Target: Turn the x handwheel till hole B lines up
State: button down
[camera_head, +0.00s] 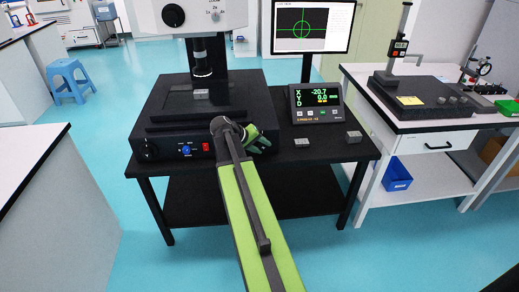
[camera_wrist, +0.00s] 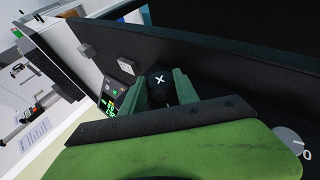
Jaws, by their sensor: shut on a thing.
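The x handwheel (camera_wrist: 160,79) is a dark knob with a white X on its face in the wrist view. My gripper (camera_wrist: 162,88) has its two green fingers on either side of the knob and is shut on it. In the head view my gripper (camera_head: 257,141) is at the front right of the black machine base (camera_head: 165,140), and the handwheel is hidden there. A small grey block (camera_head: 201,94) sits on the stage under the lens. The readout (camera_head: 318,104) shows X -20.7 and Y 0.0. The monitor (camera_head: 306,28) shows a green circle with cross lines. Hole B cannot be made out.
Two small grey blocks lie on the black table, one near my gripper (camera_head: 301,142) and one by the right edge (camera_head: 353,137). A red switch (camera_head: 206,147) and a blue knob (camera_head: 186,150) are on the base's front. A white bench (camera_head: 430,125) stands right.

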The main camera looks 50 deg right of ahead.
jog(key=shift+w, duration=0.2)
jog(key=c, duration=0.9)
grip_release()
jog(key=shift+s+r, duration=0.1)
jog(key=p+v, duration=1.2)
jog(key=v, duration=0.5)
jog(key=shift+a, duration=0.1)
